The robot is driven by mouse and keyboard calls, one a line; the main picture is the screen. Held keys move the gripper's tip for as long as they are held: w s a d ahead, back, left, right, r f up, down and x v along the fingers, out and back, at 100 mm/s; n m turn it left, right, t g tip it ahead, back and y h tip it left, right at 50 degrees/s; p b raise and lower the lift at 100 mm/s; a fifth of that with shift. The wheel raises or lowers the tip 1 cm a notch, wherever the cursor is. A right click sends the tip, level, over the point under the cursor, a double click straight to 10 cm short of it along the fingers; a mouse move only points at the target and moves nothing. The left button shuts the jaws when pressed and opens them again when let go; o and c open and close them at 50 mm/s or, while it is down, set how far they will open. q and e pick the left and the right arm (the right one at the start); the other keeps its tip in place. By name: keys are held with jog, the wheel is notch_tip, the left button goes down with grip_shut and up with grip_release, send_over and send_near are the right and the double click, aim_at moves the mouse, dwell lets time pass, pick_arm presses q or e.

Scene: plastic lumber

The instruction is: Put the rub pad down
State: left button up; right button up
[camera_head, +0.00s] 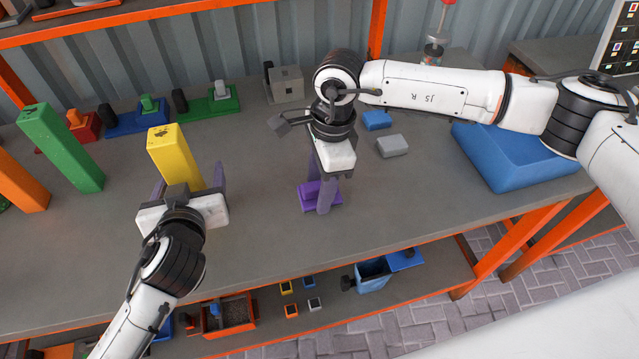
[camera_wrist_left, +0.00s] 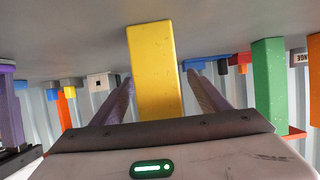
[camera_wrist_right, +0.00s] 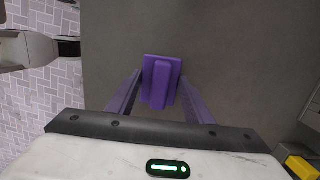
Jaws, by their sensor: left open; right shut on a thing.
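The rub pad is a small purple block with a raised grip; in the head view the purple pad (camera_head: 308,196) is low over or on the grey table, near its middle. My right gripper (camera_head: 328,196) points down and is shut on the pad's grip. The right wrist view shows the purple pad (camera_wrist_right: 161,80) between the two fingertips; I cannot tell whether its underside touches the table. My left gripper (camera_head: 188,182) is open, with its fingers on either side of a yellow plank (camera_head: 176,155). The yellow plank (camera_wrist_left: 153,70) stands between the fingers in the left wrist view.
A blue block (camera_head: 377,120) and a grey block (camera_head: 392,146) lie behind the right gripper. A large blue box (camera_head: 510,160) is at the right. Green (camera_head: 62,150) and orange (camera_head: 20,180) planks stand at the left. The table (camera_head: 400,210) is clear right of the pad.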

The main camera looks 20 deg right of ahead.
jog(key=o, duration=1.1)
jog(key=shift+f, duration=0.1)
notch_tip(320, 180, up, 12)
jog(key=d, duration=0.1)
jog(key=shift+d, duration=0.2)
